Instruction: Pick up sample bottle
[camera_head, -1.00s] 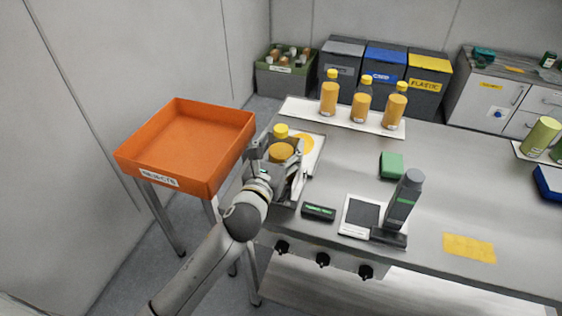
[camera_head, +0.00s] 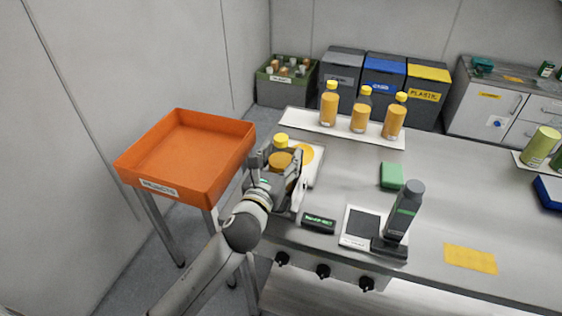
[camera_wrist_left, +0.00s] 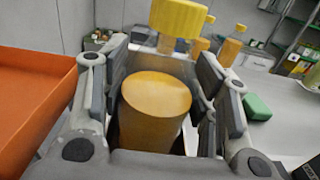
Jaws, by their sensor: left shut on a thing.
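The sample bottle (camera_head: 280,160), with orange contents and a yellow cap, stands at the left end of the steel bench, by a white mat (camera_head: 318,172) with an orange round mark. My left gripper (camera_head: 281,163) is around the bottle and shut on it. In the left wrist view the bottle (camera_wrist_left: 155,100) is between the two fingers, its yellow cap (camera_wrist_left: 178,17) beyond them. The gripper hides part of the bottle's lower body, and I cannot tell whether its base touches the bench. My right gripper is not in view.
An orange rejects tray (camera_head: 185,152) stands left of the bench. Several similar bottles stand on a white strip (camera_head: 300,117) at the back. A scale (camera_head: 361,222), a grey bottle-like device (camera_head: 404,212), a small black display (camera_head: 318,223) and a green block (camera_head: 391,175) are to the right.

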